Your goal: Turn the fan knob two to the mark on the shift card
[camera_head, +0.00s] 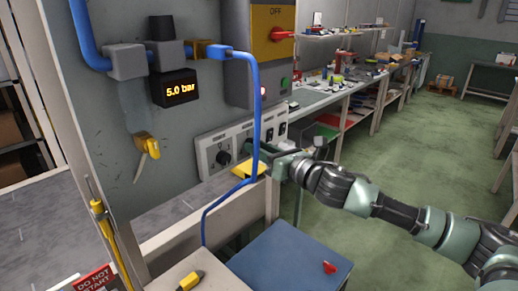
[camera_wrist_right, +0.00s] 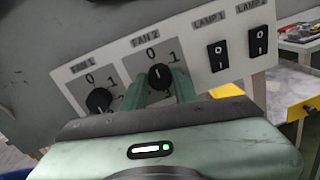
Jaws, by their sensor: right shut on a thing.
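The white control panel (camera_wrist_right: 205,42) has a FAN 1 knob (camera_wrist_right: 100,100), a FAN 2 knob (camera_wrist_right: 160,77) and two lamp switches. It also shows in the head view (camera_head: 212,142), partly behind a blue hose. My right gripper (camera_wrist_right: 159,84) is shut on the FAN 2 knob, with a finger on each side of it. The knob's white line points roughly up, near the 0. The 0 and 1 show above it; its lower marks are hidden by my fingers. In the head view my right gripper (camera_head: 274,166) reaches the panel from the right. I cannot make out a shift card.
The blue hose (camera_head: 254,110) hangs in front of the panel, close to my right gripper. A grey box with a red switch handle (camera_head: 282,35) is above. A blue-topped surface (camera_head: 285,260) is below. Open green floor (camera_head: 430,130) lies to the right.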

